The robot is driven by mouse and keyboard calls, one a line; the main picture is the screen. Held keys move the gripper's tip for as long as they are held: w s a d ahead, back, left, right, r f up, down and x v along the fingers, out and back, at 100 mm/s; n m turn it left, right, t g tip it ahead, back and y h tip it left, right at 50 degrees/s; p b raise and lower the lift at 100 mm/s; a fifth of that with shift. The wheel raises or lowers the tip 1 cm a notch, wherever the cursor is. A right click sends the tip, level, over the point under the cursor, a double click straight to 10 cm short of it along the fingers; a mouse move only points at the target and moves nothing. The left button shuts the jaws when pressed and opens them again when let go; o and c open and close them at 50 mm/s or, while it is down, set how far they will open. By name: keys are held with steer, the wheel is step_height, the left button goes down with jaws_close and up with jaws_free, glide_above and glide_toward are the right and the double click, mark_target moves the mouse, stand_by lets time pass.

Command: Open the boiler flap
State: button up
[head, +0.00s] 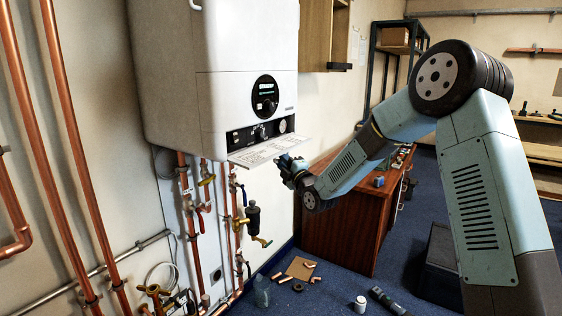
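The white boiler (215,75) hangs on the wall at the upper left. Its flap (268,151) is folded down and sticks out below the front, with printed markings on its upper face. Behind it the control panel (262,133) with a knob and a round gauge is exposed. My gripper (287,164) is just beneath the flap's right front edge. It is small and dark here, and I cannot tell whether its fingers are open or touch the flap.
Copper pipes with valves (205,200) run below the boiler and along the left wall. A wooden cabinet (345,220) stands behind my arm. A bottle (261,291), a white jar (361,303), a flashlight (388,300) and pipe pieces lie on the blue floor.

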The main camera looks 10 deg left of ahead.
steer(key=shift+w+a, duration=0.25)
jaws_close()
stand_by(0.4)
